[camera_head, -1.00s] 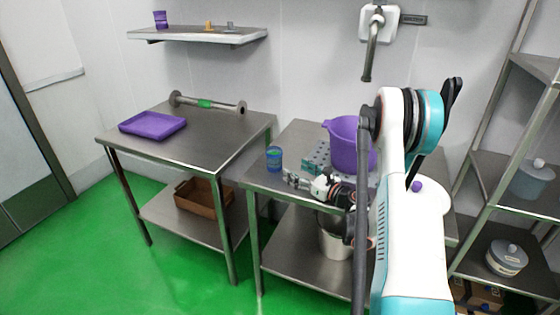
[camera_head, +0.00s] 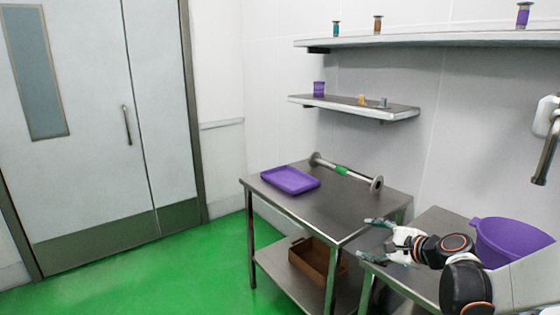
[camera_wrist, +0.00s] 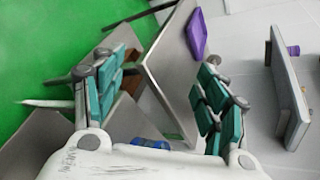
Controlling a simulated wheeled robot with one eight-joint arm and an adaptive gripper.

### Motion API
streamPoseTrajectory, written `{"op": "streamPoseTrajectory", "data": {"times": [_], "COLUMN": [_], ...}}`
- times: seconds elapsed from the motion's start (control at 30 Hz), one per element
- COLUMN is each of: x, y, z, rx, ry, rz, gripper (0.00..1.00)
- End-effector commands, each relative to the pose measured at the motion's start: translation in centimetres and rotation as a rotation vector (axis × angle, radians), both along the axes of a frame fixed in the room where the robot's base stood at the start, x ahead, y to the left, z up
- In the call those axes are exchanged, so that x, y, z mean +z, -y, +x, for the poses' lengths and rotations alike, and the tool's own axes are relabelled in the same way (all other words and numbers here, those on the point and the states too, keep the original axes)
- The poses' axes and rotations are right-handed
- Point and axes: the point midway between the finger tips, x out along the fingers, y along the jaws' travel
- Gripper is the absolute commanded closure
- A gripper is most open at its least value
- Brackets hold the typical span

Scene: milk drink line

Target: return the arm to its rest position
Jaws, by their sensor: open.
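My gripper (camera_head: 376,240) is open, with its fingers pointing left, in the lower right of the head view. It appears in front of the gap between the two steel tables, with nothing between the fingers. In the wrist view the two teal-padded fingers (camera_wrist: 160,92) are spread wide apart. My arm stretches in from the lower right corner of the head view, bent at dark joints. A blue cup (camera_wrist: 150,143) shows low in the wrist view, beyond the gripper's palm; I cannot make it out in the head view.
The left steel table (camera_head: 330,205) bears a purple tray (camera_head: 290,181) and a metal roller (camera_head: 345,171). A brown crate (camera_head: 316,259) sits on its lower shelf. A purple bucket (camera_head: 508,243) stands on the right table. Wall shelves (camera_head: 350,105) hang behind. Green floor lies open at left.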

Motion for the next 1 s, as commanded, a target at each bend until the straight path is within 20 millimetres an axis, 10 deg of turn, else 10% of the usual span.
{"op": "streamPoseTrajectory", "data": {"times": [0.5, 1.0], "x": [4.9, 3.3], "y": [-11.1, -7.6], "z": [-13.0, -27.1], "rx": [0.5, 0.899], "ry": [0.12, 0.131], "rz": [-0.771, -1.44], "gripper": [0.33, 0.33]}}
